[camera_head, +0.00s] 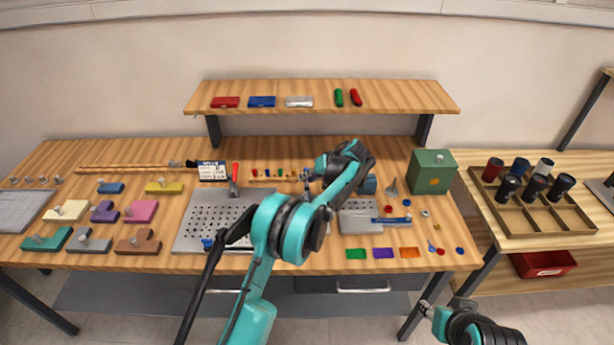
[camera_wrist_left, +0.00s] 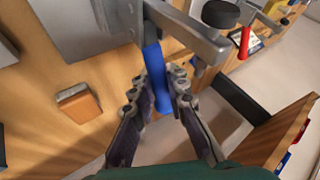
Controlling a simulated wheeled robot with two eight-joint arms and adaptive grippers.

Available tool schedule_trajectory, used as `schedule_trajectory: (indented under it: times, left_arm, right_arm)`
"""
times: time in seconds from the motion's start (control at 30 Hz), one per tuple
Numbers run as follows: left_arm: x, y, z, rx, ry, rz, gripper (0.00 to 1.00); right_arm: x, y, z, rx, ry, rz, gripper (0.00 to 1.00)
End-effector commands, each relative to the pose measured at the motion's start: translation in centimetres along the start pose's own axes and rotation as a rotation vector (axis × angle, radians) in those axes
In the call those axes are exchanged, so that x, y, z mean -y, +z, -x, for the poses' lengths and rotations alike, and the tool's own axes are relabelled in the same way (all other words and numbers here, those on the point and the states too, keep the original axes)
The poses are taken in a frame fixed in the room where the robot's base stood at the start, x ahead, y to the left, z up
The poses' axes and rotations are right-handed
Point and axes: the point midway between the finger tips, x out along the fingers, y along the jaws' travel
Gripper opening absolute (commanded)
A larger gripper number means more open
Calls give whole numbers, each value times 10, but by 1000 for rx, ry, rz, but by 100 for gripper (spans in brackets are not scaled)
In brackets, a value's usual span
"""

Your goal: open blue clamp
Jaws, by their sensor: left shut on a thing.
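The blue clamp's handle (camera_wrist_left: 154,72) stands between the fingers of my left gripper (camera_wrist_left: 160,88) in the left wrist view. The fingers are shut on it. The clamp's grey metal arm (camera_wrist_left: 190,32) runs beside the top of the handle. In the head view my left gripper (camera_head: 309,178) is at the middle of the bench, and my forearm hides part of the area around it. My right gripper (camera_head: 427,308) is low at the right, in front of the bench and away from the clamp; its fingers are too small to read.
A red-handled clamp (camera_head: 235,174) stands on the perforated plate (camera_head: 215,222). A green box (camera_head: 432,172) stands at the bench's right. Several coloured blocks lie at the left. The raised shelf (camera_head: 320,97) crosses the back. A wooden tray (camera_head: 540,214) with dark cups is farther right.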

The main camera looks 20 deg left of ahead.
Motion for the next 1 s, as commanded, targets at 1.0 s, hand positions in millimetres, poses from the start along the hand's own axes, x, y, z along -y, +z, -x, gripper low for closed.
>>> schedule_trajectory:
  times: [1.0]
  left_arm:
    - [-1, 0, 1, 27, 0, -18, 36]
  right_arm:
    - [0, -1, 2, 0, 0, 0, 40]
